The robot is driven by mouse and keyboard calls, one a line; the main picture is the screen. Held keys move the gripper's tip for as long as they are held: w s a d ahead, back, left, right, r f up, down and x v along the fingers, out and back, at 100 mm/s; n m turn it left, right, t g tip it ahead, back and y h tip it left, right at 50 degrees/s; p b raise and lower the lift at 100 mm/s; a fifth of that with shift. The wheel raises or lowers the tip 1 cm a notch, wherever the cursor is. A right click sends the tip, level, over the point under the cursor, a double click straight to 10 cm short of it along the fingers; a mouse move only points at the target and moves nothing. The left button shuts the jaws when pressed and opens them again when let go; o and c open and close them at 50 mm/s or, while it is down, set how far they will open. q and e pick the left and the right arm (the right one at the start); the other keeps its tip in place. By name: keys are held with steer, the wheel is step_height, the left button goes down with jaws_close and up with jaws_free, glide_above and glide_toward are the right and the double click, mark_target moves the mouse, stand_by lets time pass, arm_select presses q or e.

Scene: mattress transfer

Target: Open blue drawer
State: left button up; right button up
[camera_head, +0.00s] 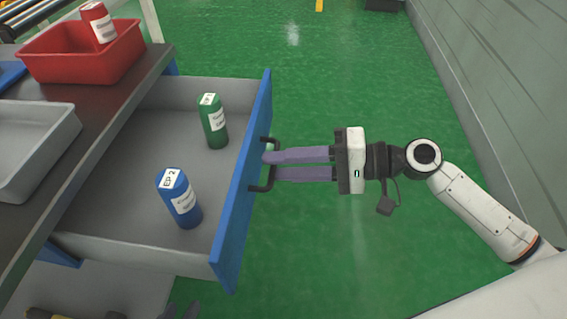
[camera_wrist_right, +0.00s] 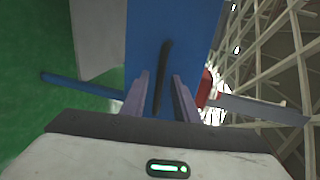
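The blue drawer (camera_head: 243,185) stands pulled well out from under the dark worktop, with its grey inside showing. Its black handle (camera_head: 273,180) is on the outer side of the blue front. My right gripper (camera_head: 270,165) is at this handle, its purple fingers apart. In the right wrist view the handle (camera_wrist_right: 162,75) lies between the two fingers (camera_wrist_right: 160,76), with a gap on both sides.
A green container (camera_head: 213,123) and a blue one (camera_head: 180,200) stand in the drawer. On the worktop (camera_head: 100,125) are a red bin (camera_head: 85,57) with a red container (camera_head: 98,22) and a grey tray (camera_head: 30,145). Green floor is free right of the drawer, up to a grey wall (camera_head: 500,80).

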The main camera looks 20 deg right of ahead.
steer(key=shift+d, duration=0.1)
arm_select(q)
steer(key=shift+s+a+r+p, duration=0.1)
steer(key=shift+s+a+p, duration=0.2)
steer(key=shift+s+p, duration=0.15)
arm_select(e)
steer(key=v, duration=1)
arm_select(q)
steer(key=shift+w+r, duration=0.2)
steer(key=shift+w, duration=0.05)
